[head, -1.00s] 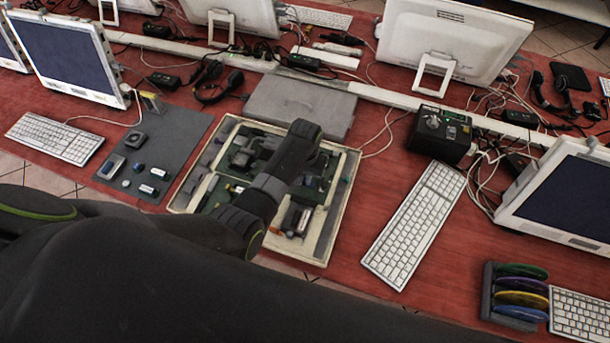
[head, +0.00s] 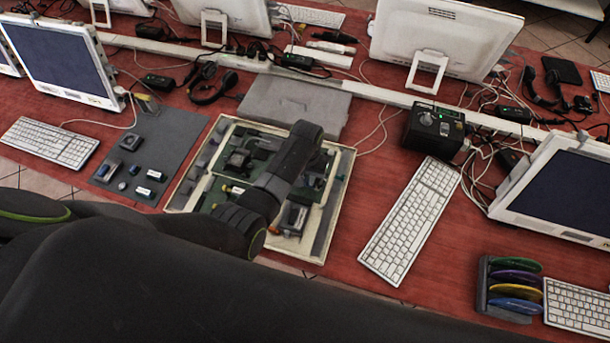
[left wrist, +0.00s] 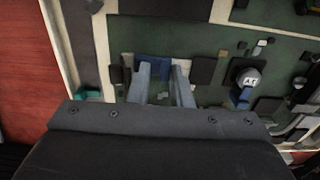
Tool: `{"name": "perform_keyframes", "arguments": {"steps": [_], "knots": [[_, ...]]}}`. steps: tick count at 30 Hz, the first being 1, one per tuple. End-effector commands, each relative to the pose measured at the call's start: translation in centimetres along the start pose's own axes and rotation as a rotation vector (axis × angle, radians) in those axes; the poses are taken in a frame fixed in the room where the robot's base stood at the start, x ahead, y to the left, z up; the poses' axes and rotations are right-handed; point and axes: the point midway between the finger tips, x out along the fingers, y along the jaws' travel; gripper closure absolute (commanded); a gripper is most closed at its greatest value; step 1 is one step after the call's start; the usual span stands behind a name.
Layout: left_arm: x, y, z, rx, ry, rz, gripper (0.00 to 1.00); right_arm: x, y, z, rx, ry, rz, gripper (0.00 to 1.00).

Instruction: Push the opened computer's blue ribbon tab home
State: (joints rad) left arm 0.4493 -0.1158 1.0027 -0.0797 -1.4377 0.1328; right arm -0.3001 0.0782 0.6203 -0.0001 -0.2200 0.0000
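The opened computer (head: 345,185) lies on the red table in the head view, a shallow cream case with green boards and dark parts inside. My left arm reaches across it and hides part of its middle. In the left wrist view my left gripper (left wrist: 163,72) has its two grey fingers apart, over a green board. A blue piece, seemingly the ribbon tab (left wrist: 153,70), shows between and behind the fingertips, reaching left past the left finger. I cannot tell whether the fingers touch it. Another small blue part (left wrist: 243,97) sits below a round light label. My right gripper is not in view.
A grey mat (head: 165,135) with small parts lies left of the case, and a grey flat panel (head: 295,105) behind it. A white keyboard (head: 410,220) and a black box (head: 434,130) stand to the right. Bare red table lies between case and keyboard.

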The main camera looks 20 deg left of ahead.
Motion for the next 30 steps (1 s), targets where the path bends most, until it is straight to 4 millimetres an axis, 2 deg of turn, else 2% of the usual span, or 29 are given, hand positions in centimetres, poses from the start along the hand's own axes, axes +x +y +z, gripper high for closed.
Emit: {"name": "perform_keyframes", "arguments": {"steps": [7, 11, 20, 30], "knots": [[-0.4, 0.0, 0.0, 0.000, 0.000, -0.001, 0.82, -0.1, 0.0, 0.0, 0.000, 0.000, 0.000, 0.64], [-1.7, 0.0, -0.1, 0.000, 0.002, -0.001, 0.82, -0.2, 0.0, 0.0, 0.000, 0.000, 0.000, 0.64], [-7.1, 0.0, -0.1, 0.000, 0.005, 0.000, 0.82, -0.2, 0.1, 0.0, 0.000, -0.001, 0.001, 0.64], [-14.3, 0.1, -0.1, 0.001, 0.004, -0.001, 0.82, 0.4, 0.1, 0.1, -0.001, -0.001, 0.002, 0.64]]}}
